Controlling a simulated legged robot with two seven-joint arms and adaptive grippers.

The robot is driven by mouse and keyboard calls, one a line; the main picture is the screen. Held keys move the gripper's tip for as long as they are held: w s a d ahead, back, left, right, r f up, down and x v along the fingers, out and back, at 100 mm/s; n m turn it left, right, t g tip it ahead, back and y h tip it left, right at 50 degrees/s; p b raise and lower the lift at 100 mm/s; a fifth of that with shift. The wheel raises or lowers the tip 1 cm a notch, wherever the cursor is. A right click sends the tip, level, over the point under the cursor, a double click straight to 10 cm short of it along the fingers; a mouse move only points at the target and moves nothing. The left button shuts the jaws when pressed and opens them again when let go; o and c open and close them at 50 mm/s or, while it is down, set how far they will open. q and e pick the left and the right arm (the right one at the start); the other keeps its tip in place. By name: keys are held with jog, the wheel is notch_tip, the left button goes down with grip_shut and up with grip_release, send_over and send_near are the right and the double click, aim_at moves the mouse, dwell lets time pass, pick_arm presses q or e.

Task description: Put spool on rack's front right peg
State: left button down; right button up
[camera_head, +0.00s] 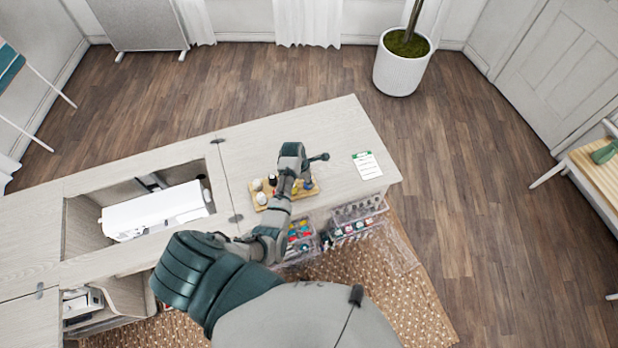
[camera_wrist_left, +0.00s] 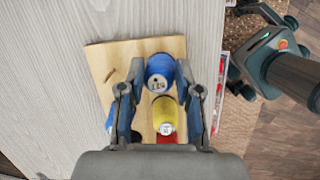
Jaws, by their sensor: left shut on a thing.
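The blue spool (camera_wrist_left: 160,76) is between the fingertips of my left gripper (camera_wrist_left: 161,72) in the left wrist view, and the gripper is shut on it. The spool is over the far part of the wooden rack (camera_wrist_left: 103,59); I cannot tell whether it sits on a peg or hangs above. A bare peg (camera_wrist_left: 110,75) stands to its left. A yellow spool (camera_wrist_left: 166,112) and a partly hidden red spool (camera_wrist_left: 166,138) are behind it. In the head view, my left gripper (camera_head: 299,178) is over the rack (camera_head: 274,204), hiding much of it.
The pale cabinet top (camera_head: 340,135) is clear beyond the rack. A card (camera_head: 367,165) lies to the right. A white sewing machine (camera_head: 150,212) sits in the opening at left. Clear bins (camera_head: 352,225) of supplies are along the front edge.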

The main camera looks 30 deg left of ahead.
pick_arm(q)
jog(key=shift+f, duration=0.1)
jog(key=c, duration=0.7)
grip_release()
jog(key=v, duration=1.2)
jog(key=shift+w, duration=0.1)
